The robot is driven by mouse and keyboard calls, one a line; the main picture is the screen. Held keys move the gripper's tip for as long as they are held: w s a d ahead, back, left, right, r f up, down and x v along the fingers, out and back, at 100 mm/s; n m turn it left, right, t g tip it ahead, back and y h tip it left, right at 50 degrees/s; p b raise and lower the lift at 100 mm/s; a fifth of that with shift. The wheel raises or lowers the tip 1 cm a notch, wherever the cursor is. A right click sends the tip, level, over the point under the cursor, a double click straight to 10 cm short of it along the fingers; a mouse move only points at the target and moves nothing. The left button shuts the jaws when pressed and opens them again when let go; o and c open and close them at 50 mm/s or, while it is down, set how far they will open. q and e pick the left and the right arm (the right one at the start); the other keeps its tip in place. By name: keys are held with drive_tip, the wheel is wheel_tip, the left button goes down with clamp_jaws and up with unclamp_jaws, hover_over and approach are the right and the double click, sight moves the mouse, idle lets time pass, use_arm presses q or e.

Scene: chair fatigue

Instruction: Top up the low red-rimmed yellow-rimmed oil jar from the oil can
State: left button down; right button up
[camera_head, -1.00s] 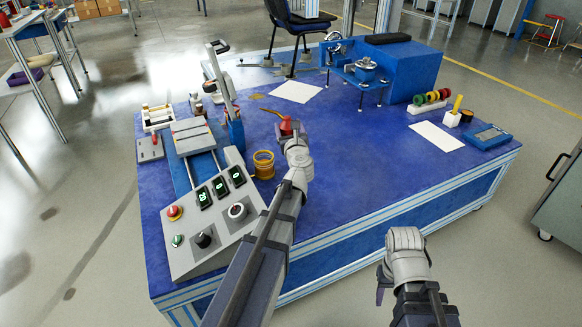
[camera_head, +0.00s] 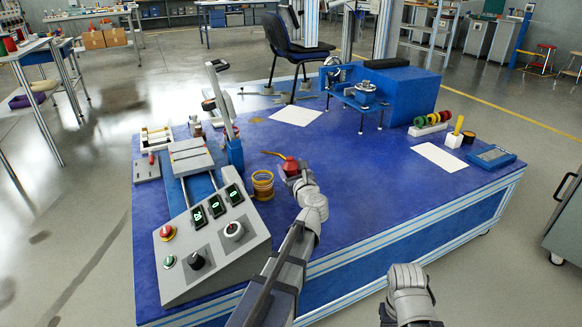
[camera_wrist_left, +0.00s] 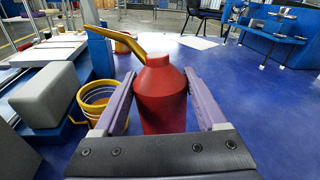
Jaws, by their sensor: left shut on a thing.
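The oil can (camera_head: 290,166) is red with a long yellow spout. My left gripper (camera_head: 291,172) is shut on its body. In the left wrist view the can (camera_wrist_left: 162,95) stands upright between the two fingers, with its spout pointing up and left. The yellow-rimmed jar (camera_head: 262,185) stands on the blue bench just left of the can. In the left wrist view the jar (camera_wrist_left: 95,98) is left of the left finger and partly hidden by it. No red rim or oil level can be made out. My right gripper (camera_head: 405,278) is low at the bench's front; its fingers are not clear.
A grey control panel (camera_head: 213,248) with knobs and displays stands left of the jar. A blue post (camera_head: 234,152) rises behind it. White sheets (camera_head: 297,116) and a blue fixture (camera_head: 408,95) are farther back. The bench middle (camera_head: 360,165) is clear.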

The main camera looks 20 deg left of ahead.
use_arm(q)
drive_tip(key=shift+w+d+f+n+h, duration=0.1)
drive_tip(key=shift+d+f+n+h, duration=0.1)
drive_tip(key=shift+f+n, duration=0.3)
drive_tip(key=shift+w+d+f+n+h, duration=0.1)
drive_tip(key=shift+d+f+n, duration=0.1)
drive_tip(key=shift+f+n, duration=0.3)
drive_tip(key=shift+d+r+n+g+h+p, duration=0.2)
drive_tip(key=shift+n+g+h+p, duration=0.25)
drive_tip(key=shift+n+p, duration=0.3)
drive_tip(key=shift+r+n+h+p, duration=0.55)
drive_tip(key=shift+r+n+p, duration=0.35)
drive_tip(key=shift+p, duration=0.6)
drive_tip(key=shift+f, duration=0.1)
wheel_tip(320, 180, down, 4)
drive_tip(key=m+b, duration=0.1)
drive_tip(key=b, duration=0.2)
drive_tip(key=m+y+b, duration=0.1)
drive_tip(key=m+b, duration=0.1)
drive_tip(key=b, duration=0.1)
drive_tip(key=shift+a+t+y, duration=0.15)
drive_tip(key=shift+t+y, duration=0.1)
drive_tip(key=shift+y, duration=0.05)
drive_tip(key=shift+a+m+b, duration=0.1)
drive_tip(key=shift+m+b, duration=0.25)
drive_tip(key=shift+b, duration=0.15)
